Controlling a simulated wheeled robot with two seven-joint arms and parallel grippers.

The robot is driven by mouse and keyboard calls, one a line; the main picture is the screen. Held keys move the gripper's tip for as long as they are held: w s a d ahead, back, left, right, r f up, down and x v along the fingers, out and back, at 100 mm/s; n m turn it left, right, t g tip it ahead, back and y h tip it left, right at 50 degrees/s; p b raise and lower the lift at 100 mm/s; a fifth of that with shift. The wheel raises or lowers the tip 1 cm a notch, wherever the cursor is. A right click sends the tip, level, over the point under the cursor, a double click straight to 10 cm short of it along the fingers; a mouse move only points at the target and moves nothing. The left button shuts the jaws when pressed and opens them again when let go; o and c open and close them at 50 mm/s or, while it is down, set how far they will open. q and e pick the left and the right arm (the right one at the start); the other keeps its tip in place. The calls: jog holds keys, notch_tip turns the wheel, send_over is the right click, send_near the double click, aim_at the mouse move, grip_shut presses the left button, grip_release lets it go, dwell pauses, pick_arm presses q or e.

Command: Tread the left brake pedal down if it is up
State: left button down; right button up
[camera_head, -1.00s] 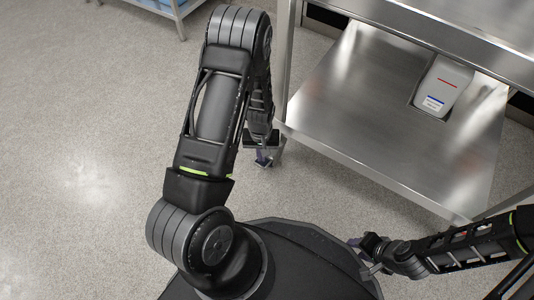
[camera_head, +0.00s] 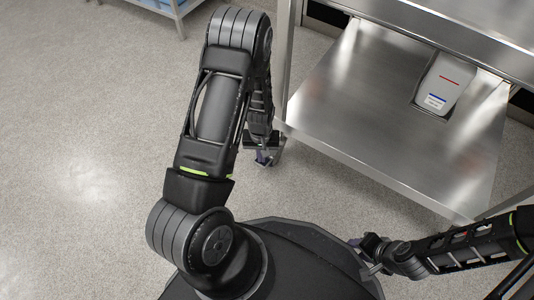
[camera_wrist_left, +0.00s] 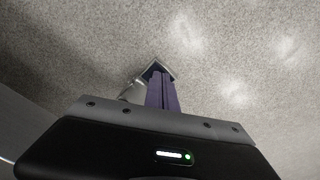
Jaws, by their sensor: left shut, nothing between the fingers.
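My left gripper (camera_head: 263,158) is low by the front left leg of the steel table, its fingers pointing down. In the left wrist view its purple fingers (camera_wrist_left: 161,92) are shut together with nothing between them. A small dark plate with a pale rim (camera_wrist_left: 156,66), which looks like the left brake pedal, shows at the fingertips. The fingers hide part of it, and I cannot tell whether they touch it or whether it is up or down. A grey rounded part, likely the caster (camera_wrist_left: 132,91), is beside the fingers.
The steel table's lower shelf (camera_head: 345,105) is to the right of my left arm. Another rack (camera_head: 170,8) is at the top left. The speckled floor (camera_head: 80,120) on the left is clear.

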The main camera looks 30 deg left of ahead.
pick_arm(q)
jog(key=shift+f+b, duration=0.75)
jog(key=shift+f, duration=0.35)
notch_tip(320, 180, up, 8)
jog(key=p, duration=0.7)
jog(key=shift+r, duration=0.15)
